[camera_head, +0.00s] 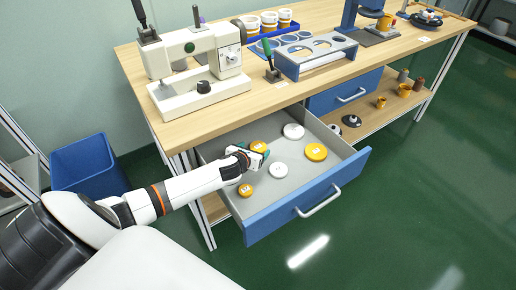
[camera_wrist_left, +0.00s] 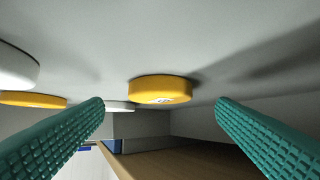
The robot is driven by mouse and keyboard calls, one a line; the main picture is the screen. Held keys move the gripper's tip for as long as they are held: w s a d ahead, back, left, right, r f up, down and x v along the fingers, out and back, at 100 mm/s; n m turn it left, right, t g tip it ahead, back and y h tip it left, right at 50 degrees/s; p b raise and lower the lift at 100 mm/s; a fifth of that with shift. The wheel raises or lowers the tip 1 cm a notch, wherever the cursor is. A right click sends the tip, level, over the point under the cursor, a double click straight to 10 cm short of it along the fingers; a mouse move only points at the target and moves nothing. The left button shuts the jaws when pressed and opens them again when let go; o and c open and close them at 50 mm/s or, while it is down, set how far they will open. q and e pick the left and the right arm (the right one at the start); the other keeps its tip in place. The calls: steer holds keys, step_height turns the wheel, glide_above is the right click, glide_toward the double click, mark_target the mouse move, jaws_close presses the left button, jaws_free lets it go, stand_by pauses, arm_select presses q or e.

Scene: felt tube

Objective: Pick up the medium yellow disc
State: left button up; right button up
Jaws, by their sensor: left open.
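Three yellow discs of different sizes lie flat in the open drawer in the head view: a large one (camera_head: 316,152) at the right, a middle-sized one (camera_head: 258,146) at the back near my gripper, and a small one (camera_head: 245,191) at the front left. My left gripper (camera_head: 262,157) is low inside the drawer, open and empty. In the left wrist view a yellow disc with a pale label (camera_wrist_left: 160,90) shows ahead, between the two teal fingers (camera_wrist_left: 160,125) and apart from them. My right gripper is out of view.
Two white discs (camera_head: 293,131) (camera_head: 278,170) also lie in the drawer. The blue drawer front (camera_head: 305,195) and grey walls surround them. The bench top (camera_head: 210,112) overhangs the drawer's back and carries a sewing machine (camera_head: 195,70). A blue bin (camera_head: 88,167) stands at left.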

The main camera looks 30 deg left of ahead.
mark_target(258, 148)
arm_select(q)
steer(key=shift+x, duration=1.15)
steer(key=shift+w+f, duration=0.15)
steer(key=shift+w, duration=0.05)
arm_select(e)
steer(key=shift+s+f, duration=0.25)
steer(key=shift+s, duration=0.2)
arm_select(q)
steer(key=shift+c, duration=0.2)
steer(key=c, duration=1)
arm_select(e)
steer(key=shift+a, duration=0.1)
